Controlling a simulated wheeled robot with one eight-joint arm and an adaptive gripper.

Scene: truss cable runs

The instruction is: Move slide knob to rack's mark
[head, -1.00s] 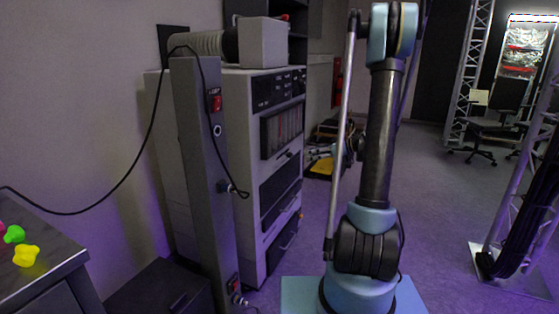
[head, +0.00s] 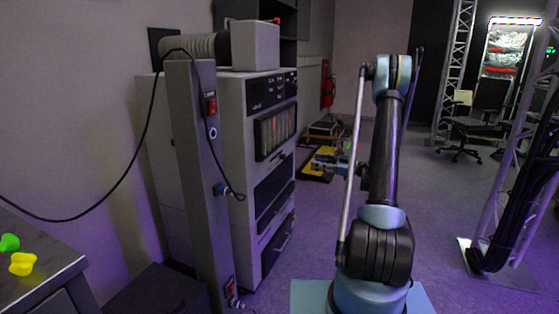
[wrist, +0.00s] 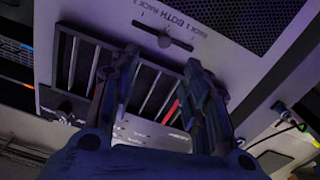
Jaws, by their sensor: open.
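The slide knob (wrist: 164,41) is a small dark block on a thin slot in a light grey panel, at the upper middle of the wrist view. It sits near the middle of the slot. Tilted printed labels (wrist: 185,20) with RACK and BOTH run beside the slot; BOTH lies about level with the knob. My gripper (wrist: 161,60) is open and empty, its two dark fingers apart, with the knob beyond the gap between their tips. I see no contact with the knob.
A grey cabinet (head: 236,150) with dark front panels stands left of my arm. A grey post (head: 190,130) with a cable stands before it. A slatted bay (wrist: 145,90) lies behind my fingers. Cable plugs (wrist: 285,112) stick out at right. Open floor lies right of my arm.

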